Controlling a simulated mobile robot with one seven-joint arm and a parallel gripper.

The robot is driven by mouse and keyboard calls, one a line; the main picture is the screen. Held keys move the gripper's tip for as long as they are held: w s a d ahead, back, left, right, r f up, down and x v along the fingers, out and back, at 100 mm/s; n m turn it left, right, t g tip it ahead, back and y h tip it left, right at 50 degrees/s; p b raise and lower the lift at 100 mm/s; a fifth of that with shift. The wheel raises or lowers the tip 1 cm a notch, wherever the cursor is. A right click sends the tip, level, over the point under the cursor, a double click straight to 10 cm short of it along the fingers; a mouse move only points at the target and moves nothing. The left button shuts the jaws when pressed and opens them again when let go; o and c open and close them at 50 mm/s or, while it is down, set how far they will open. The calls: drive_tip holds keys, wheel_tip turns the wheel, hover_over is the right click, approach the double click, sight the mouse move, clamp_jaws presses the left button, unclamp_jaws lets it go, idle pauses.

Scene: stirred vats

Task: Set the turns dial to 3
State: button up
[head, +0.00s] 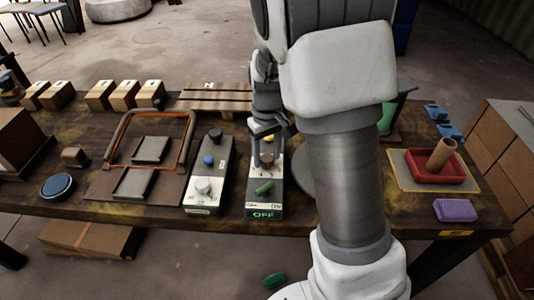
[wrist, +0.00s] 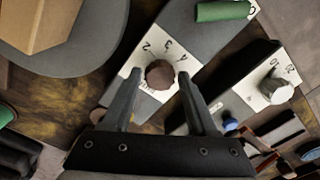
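The turns dial is a brown faceted knob (wrist: 160,74) on a pale plate with numbers around it; 2 and 3 are readable in the wrist view. Where the dial points is not clear to me. In the head view the brown knob (head: 267,160) sits on the right control box, above a green handle (head: 264,187) and a display reading OFF (head: 264,214). My gripper (wrist: 159,80) is open, with one fingertip on each side of the dial and a small gap visible on both sides. In the head view my gripper (head: 270,133) is partly hidden by my arm.
A second control box (head: 207,180) with blue, black and white knobs stands just left. A framed tray fixture (head: 148,160) lies further left. A red tray (head: 435,168) with a cardboard tube and a purple block (head: 455,210) are at right. Small boxes line the back left.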

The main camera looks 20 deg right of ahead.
clamp_jaws()
drive_tip(key=shift+r+m, duration=0.1)
drive_tip(key=shift+m, duration=0.2)
drive_tip(key=m+p, duration=0.5)
drive_tip(key=m, duration=0.3)
drive_tip(key=shift+p, duration=0.4)
idle(0.4)
drive_tip(key=shift+o, duration=1.9)
unclamp_jaws()
